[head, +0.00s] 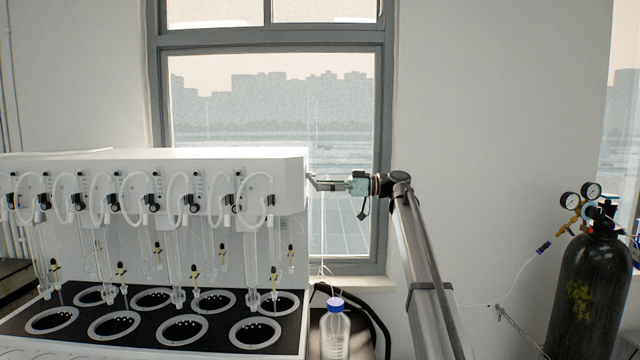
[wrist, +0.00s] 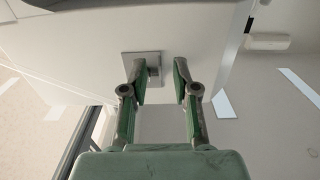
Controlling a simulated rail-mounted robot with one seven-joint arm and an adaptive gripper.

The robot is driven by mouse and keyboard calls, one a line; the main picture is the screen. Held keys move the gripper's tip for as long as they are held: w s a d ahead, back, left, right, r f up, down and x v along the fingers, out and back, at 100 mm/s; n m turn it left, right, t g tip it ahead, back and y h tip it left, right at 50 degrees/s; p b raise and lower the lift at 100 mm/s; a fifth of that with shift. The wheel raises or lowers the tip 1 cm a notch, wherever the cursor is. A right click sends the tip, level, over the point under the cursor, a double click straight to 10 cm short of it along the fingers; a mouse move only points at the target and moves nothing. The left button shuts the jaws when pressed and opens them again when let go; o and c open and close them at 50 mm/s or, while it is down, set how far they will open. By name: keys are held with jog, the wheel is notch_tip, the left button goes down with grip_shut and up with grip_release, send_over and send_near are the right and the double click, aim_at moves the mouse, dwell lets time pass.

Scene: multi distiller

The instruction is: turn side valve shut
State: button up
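The side valve (wrist: 154,70) shows in the wrist view as a small grey handle on a square metal plate, on the white side panel of the distiller. My gripper (wrist: 159,72) is open, with its two green-and-grey fingers pointing at the panel. The left finger overlaps the plate. The handle lies between the fingers, close to the left one, and the right finger is clear of it. I cannot tell whether the left finger touches it. In the head view my gripper (head: 313,182) is at the right end of the distiller (head: 230,160), where the valve is hidden.
Glass tubes with black knobs hang along the distiller's front above a black deck (head: 72,300) with round openings. A blue-capped bottle (head: 335,332) stands below my arm. A black gas cylinder (head: 590,290) with gauges is far right. The window (head: 275,110) is behind.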

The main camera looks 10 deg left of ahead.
jog(key=shift+s+a, duration=0.1)
jog(key=shift+a, duration=0.65)
jog(key=shift+c, duration=0.3)
grip_shut()
jog(key=f+y+b, duration=0.1)
jog(key=b, duration=0.1)
jog(key=shift+a+f+b, duration=0.1)
jog(key=shift+a+b, duration=0.05)
jog(key=shift+b, duration=0.2)
jog(key=shift+a+f+y+b, duration=0.15)
jog(key=shift+y+b, duration=0.55)
jog(key=shift+b, duration=0.35)
jog(key=shift+a+r+b, duration=0.1)
jog(key=shift+r+b, duration=0.15)
jog(key=shift+b, duration=0.15)
